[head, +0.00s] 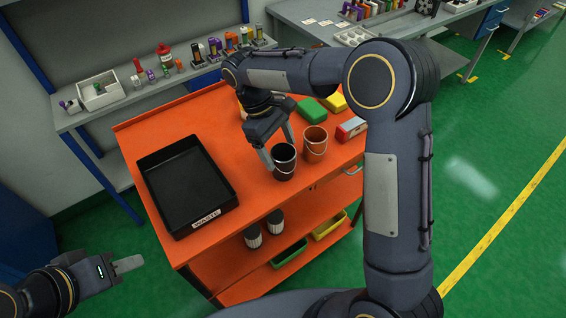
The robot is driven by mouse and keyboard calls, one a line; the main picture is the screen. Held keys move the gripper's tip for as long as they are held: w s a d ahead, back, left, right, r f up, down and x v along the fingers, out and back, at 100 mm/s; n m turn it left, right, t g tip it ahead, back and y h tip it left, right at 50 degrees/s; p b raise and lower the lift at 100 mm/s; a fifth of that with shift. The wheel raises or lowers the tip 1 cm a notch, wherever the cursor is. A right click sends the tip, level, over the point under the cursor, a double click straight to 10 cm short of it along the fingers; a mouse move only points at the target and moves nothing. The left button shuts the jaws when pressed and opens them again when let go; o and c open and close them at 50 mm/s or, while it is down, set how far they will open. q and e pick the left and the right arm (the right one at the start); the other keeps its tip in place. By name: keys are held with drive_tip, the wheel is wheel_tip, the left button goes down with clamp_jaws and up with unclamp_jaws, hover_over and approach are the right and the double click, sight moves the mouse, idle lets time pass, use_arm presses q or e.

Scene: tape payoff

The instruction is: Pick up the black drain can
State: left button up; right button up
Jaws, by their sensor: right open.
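The black drain can (284,168) stands upright on the orange cart top (232,131), its open mouth facing up and a thin wire handle on it. My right gripper (279,152) comes down from above and is open, with its fingers close to the can's rim, one on the left and one at the back. I cannot tell whether they touch the can or whether a finger is inside its mouth. My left gripper (128,264) hangs empty off the cart at the lower left; only one finger shows clearly.
A copper-coloured can (314,146) stands close to the right of the black can. A black waste tray (222,205) lies to the left. Green (312,110) and yellow (334,102) blocks and a red-and-white box (350,129) are behind and to the right. Shelves with small items stand behind.

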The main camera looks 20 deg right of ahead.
drive_tip(key=x, duration=0.4)
drive_tip(key=shift+a+f, duration=0.1)
drive_tip(key=shift+f, duration=0.15)
drive_tip(key=shift+c, duration=0.4)
drive_tip(key=c, duration=1)
drive_tip(key=shift+r, duration=0.2)
